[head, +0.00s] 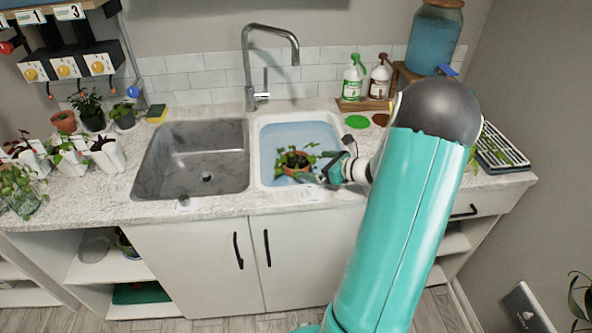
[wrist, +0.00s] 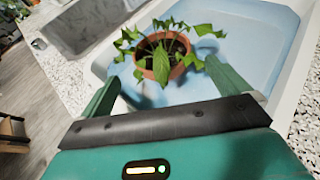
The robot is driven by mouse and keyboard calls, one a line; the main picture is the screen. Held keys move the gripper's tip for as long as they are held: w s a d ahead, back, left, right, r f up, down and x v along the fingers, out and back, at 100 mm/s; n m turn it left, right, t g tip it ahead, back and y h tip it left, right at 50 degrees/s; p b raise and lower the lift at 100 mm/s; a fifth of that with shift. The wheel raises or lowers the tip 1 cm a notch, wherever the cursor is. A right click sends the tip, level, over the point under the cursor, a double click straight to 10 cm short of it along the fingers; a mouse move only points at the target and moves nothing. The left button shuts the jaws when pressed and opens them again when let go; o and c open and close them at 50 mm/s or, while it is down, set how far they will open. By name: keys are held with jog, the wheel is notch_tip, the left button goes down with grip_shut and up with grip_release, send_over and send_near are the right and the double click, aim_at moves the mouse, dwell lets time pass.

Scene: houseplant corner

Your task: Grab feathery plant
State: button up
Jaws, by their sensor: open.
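A leafy green plant in a terracotta pot (head: 296,161) stands in the light-blue right basin. It also shows in the wrist view (wrist: 161,62), upright, with pointed leaves spilling over the rim. My gripper (head: 326,168) reaches in from the right, beside the pot. In the wrist view my gripper's open fingers (wrist: 165,75) lie to either side of the pot's near side, with no clear contact visible. I cannot tell that this plant is feathery. Another leafy plant in a dark pot (head: 92,121) stands at the counter's back left, its leaf shape too small to judge.
The grey left basin (head: 190,185) is empty. Several potted plants crowd the counter's left end, including a terracotta pot (head: 64,122). A tall faucet (head: 250,60) rises behind the basins. Spray bottles (head: 353,80) stand at the back. A seedling tray (head: 500,150) lies at right.

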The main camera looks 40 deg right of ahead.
aim_at(289, 160)
jog(key=x, duration=0.7)
jog(key=shift+w, duration=0.4)
jog(key=c, duration=1.2)
jog(key=shift+c, duration=0.2)
